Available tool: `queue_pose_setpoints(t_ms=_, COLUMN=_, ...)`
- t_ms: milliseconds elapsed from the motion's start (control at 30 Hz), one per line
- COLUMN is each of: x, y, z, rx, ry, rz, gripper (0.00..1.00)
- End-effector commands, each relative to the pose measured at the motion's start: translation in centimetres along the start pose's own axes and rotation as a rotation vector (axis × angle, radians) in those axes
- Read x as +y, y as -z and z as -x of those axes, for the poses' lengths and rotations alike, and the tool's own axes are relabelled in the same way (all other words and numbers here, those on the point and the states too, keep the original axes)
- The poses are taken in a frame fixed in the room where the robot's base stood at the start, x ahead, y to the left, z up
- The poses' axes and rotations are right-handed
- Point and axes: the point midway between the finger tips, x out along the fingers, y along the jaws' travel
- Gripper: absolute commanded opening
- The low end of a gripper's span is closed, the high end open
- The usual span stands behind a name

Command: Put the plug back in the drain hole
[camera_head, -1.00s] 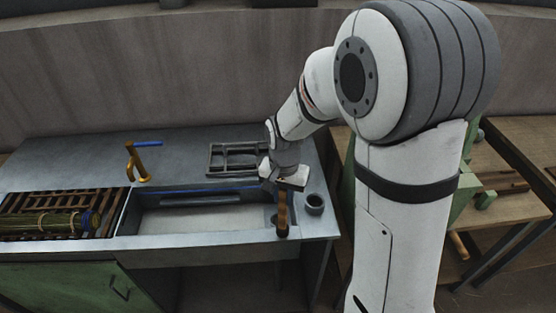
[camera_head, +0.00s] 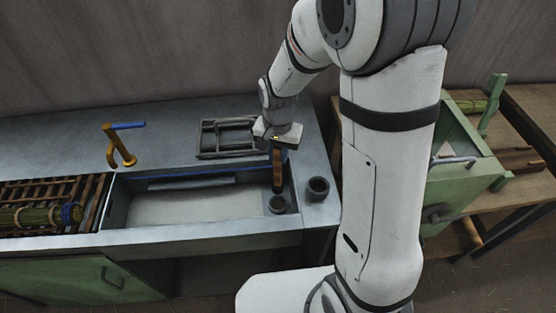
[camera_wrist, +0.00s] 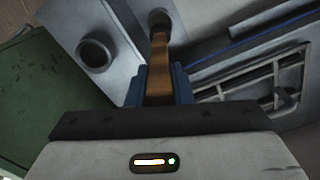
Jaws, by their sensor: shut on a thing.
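A brown wooden, handle-like piece (camera_head: 277,168), apparently the plug, hangs upright from my gripper (camera_head: 277,148). Its lower end is over the right end of the sink basin (camera_head: 205,205). A round grey fitting (camera_head: 278,204), apparently the drain, sits in the basin's right corner, just below and in front of the piece's end. In the wrist view my gripper's blue fingers (camera_wrist: 160,85) are shut on the wooden piece (camera_wrist: 158,65). Its far end points at the dark round fitting (camera_wrist: 159,18); I cannot tell whether they touch.
A dark grey cup (camera_head: 317,188) stands on the counter right of the basin. A dark frame (camera_head: 227,138) lies behind. A yellow tap with a blue handle (camera_head: 118,147) stands at the back left. A slatted rack (camera_head: 85,190) holds a bamboo-like bundle. A green machine (camera_head: 455,165) is at right.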

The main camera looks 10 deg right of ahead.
Motion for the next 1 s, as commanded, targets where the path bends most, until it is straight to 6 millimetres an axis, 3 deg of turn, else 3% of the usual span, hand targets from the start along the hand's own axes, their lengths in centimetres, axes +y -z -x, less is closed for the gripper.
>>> queue_pose_setpoints(t_ms=133, x=0.1, y=0.0, z=-2.6, rx=-0.002, ry=-0.002, rz=-0.001, gripper=0.00)
queue_pose_setpoints(t_ms=467, x=0.0, y=0.0, z=-4.3, rx=0.000, ry=0.000, rz=-0.001, gripper=0.00)
queue_pose_setpoints(t_ms=1000, x=0.0, y=0.0, z=-9.0, rx=0.000, ry=0.000, rz=-0.001, gripper=0.00)
